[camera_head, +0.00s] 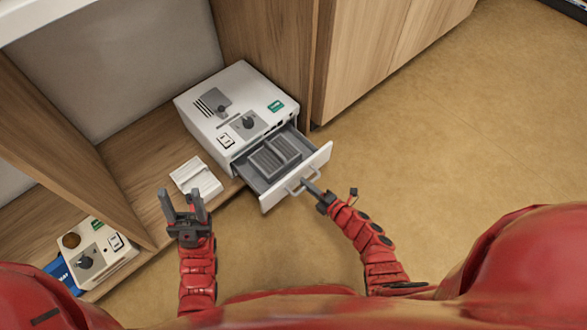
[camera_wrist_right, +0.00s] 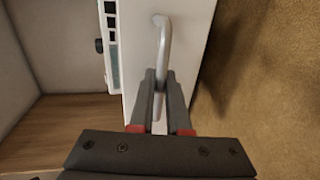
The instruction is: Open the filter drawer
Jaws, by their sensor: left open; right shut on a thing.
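The white machine (camera_head: 240,105) stands on the wooden shelf in the head view. Its filter drawer (camera_head: 322,158) is pulled out toward me, with ribbed grey filters (camera_head: 275,157) showing inside. My right gripper (camera_head: 312,188) is at the drawer's front and shut on the drawer handle (camera_head: 295,189). The right wrist view shows the fingers (camera_wrist_right: 160,95) on either side of the grey handle (camera_wrist_right: 162,45), against the white drawer front (camera_wrist_right: 186,45). My left gripper (camera_head: 183,200) is open and empty, to the left of the drawer, with its fingers pointing away from me.
A small white block-like item (camera_head: 196,179) lies on the shelf (camera_head: 140,150) left of the machine. A second white device (camera_head: 97,254) and a blue item (camera_head: 62,272) sit at the lower left. A wooden cabinet (camera_head: 375,50) stands behind right. The floor (camera_head: 450,130) at right is clear.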

